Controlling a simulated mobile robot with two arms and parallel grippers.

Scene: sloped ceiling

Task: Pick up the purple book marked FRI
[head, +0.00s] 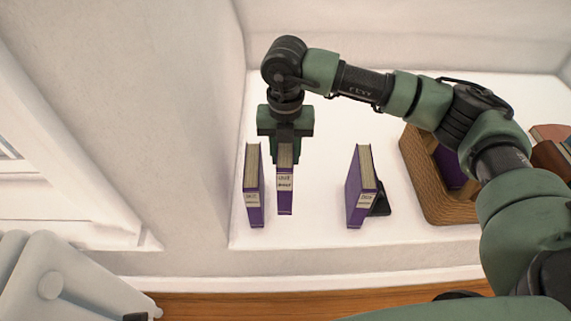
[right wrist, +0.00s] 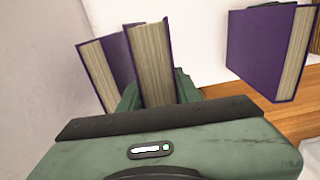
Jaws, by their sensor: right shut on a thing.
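Three purple books with pale page blocks and small pale spine labels stand upright on a white surface in the head view. My right gripper (head: 286,160) reaches down from above and is shut on the middle book (head: 285,200). This book also shows between the fingers in the right wrist view (right wrist: 151,62). The left book (head: 253,190) stands close beside it, and the right book (head: 360,190) stands apart. The label lettering is too small to read surely, so I cannot tell which is FRI. I cannot tell whether the held book is clear of the surface. My left gripper is not in view.
A black bookend (head: 380,203) is against the right book. A woven basket (head: 425,185) with a purple item inside stands farther right. A wall (head: 190,130) rises at the left. The white surface (head: 315,215) is bare between the middle and right books.

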